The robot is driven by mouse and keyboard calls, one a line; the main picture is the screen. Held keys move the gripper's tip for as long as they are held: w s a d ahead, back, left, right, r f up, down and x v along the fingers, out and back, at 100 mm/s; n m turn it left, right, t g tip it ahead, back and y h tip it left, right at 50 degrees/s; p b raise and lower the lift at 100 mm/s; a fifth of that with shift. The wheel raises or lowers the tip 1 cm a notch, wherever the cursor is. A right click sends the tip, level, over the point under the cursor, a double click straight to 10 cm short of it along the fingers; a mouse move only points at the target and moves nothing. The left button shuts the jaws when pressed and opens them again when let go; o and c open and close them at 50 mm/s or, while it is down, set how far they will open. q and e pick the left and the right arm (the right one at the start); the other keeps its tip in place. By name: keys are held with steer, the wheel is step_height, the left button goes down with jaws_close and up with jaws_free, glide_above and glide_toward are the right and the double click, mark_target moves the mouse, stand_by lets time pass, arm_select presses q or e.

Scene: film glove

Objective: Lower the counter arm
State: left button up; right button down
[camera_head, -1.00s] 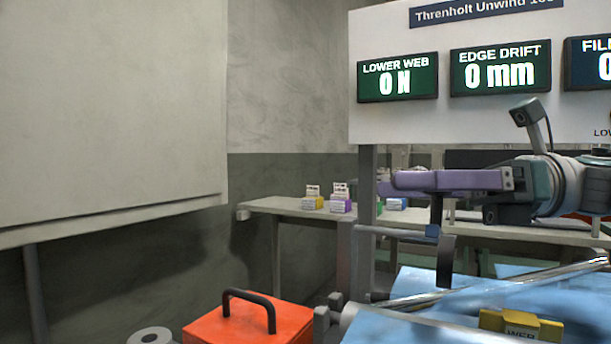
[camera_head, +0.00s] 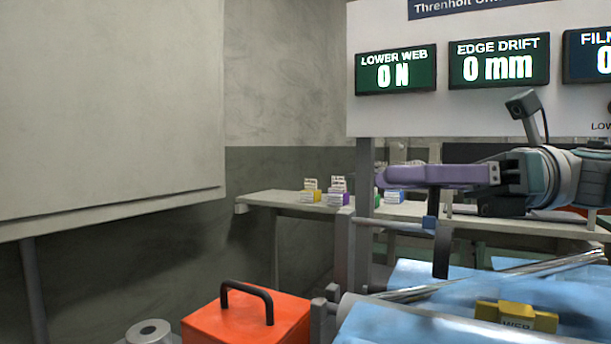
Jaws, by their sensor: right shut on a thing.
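My right gripper (camera_head: 430,176) comes in from the right, with purple fingers pointing left. It is shut, apparently at the top of a dark upright bar. This bar (camera_head: 442,255) hangs down below the fingers and looks like the counter arm. A blue-grey rod (camera_head: 395,222) runs left from it to a grey post. The exact grip is hidden by the fingers. My left gripper is not in view.
A panel (camera_head: 410,115) above shows LOWER WEB 0 N and EDGE DRIFT 0 mm. Blue film (camera_head: 400,325), a shiny roller (camera_head: 440,288) and a yellow WEB block (camera_head: 516,315) lie below. An orange box (camera_head: 245,325) stands left. A bench (camera_head: 275,206) behind holds small cartons (camera_head: 337,192).

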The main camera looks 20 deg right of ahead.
stand_by(0.9)
steer(key=f+n+b, duration=0.1)
steer(key=b, duration=0.2)
steer(key=s+a+f+n+h+b, duration=0.1)
steer(key=n+b, duration=0.1)
steer(key=b, duration=0.1)
steer(key=shift+a+f+h, duration=0.1)
steer(key=shift+a+h, duration=0.1)
steer(key=shift+h, duration=0.1)
steer(key=c, duration=0.5)
jaws_free()
steer(key=shift+c, duration=0.2)
steer(key=v, duration=1)
steer(key=shift+b, duration=0.45)
